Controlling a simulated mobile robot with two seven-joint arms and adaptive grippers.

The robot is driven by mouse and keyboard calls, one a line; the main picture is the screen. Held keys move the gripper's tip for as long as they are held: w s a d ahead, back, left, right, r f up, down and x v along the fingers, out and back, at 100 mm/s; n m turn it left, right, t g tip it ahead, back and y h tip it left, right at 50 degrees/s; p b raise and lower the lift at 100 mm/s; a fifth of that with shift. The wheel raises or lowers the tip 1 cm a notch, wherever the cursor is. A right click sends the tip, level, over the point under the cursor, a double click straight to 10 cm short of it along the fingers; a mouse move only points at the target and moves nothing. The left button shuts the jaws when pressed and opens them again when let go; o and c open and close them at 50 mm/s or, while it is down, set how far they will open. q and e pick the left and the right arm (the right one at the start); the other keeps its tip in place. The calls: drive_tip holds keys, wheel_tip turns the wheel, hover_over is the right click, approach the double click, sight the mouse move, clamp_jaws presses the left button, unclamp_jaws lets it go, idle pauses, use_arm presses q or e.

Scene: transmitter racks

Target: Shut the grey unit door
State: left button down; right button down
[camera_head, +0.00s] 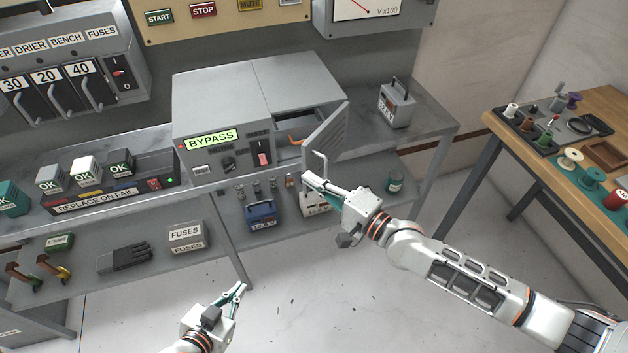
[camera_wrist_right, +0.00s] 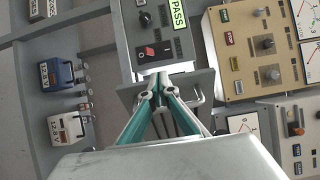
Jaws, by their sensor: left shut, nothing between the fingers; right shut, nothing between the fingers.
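The grey unit (camera_head: 220,97) with the green BYPASS display stands on the bench. Its grey louvred door (camera_head: 331,135) is open, standing out from the right side of the front, with a compartment visible behind it. A pale bar handle (camera_head: 319,164) is on the door. My right gripper (camera_head: 305,175) is shut and empty, its tips just below and left of the handle; contact cannot be told. In the right wrist view its teal fingers (camera_wrist_right: 161,80) reach in front of the door (camera_wrist_right: 206,82), hiding part of it. My left gripper (camera_head: 241,287) is shut and empty, low over the floor.
A small grey battery box (camera_head: 397,104) stands on the bench right of the door. Below, a blue battery (camera_head: 262,215) and a white one (camera_head: 316,204) sit on the lower shelf. A wooden table (camera_head: 560,150) with spools stands at the right.

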use_arm(q)
drive_tip(key=shift+s+r, duration=0.1)
use_arm(e)
drive_tip(key=shift+w+a, duration=0.3)
drive_tip(key=shift+a, duration=0.3)
idle(0.9)
